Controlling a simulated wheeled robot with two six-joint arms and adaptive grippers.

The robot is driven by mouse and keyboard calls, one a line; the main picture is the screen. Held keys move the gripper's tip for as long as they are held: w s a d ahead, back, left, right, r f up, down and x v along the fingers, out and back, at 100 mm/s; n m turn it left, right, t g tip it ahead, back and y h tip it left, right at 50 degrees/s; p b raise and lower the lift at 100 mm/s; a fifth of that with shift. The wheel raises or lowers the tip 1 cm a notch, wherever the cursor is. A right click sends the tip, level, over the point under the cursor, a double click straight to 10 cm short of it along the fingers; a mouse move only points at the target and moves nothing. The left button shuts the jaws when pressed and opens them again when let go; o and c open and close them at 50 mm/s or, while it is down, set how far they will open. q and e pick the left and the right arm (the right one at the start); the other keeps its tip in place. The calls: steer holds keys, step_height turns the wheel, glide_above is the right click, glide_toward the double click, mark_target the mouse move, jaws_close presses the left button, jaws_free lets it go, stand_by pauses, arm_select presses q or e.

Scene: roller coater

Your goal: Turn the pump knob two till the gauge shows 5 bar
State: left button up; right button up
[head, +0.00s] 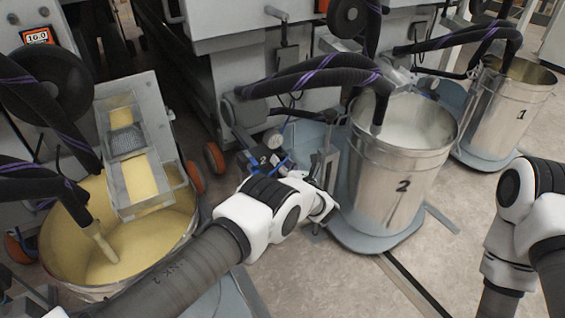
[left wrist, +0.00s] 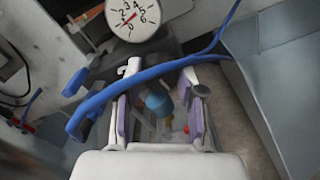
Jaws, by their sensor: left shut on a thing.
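The pressure gauge (left wrist: 132,14) has a white dial marked 0 to 6. Its red needle points to the lower left, at the low end near 0 and 1. The gauge also shows small in the head view (head: 273,140), above the pump labelled 2 (head: 263,160). My left gripper (left wrist: 162,82) is below the gauge, with its purple-padded fingers either side of a blue knob (left wrist: 158,103), and is shut on it. The fingers partly hide the knob's contact. In the head view my left wrist hides much of the pump. My right arm is at the right edge; its gripper is out of view.
A blue hose (left wrist: 150,72) crosses close to the left fingers. Metal drum 2 (head: 395,165) stands right of the left gripper, drum 1 (head: 500,110) farther back. An open tub of yellow coating (head: 145,250) is at the left. Floor is bare at the lower right.

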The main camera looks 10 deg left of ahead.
stand_by(0.3)
arm_select(q)
steer(key=o, duration=1.1)
steer(key=shift+o, duration=0.2)
step_height(320, 180, up, 10)
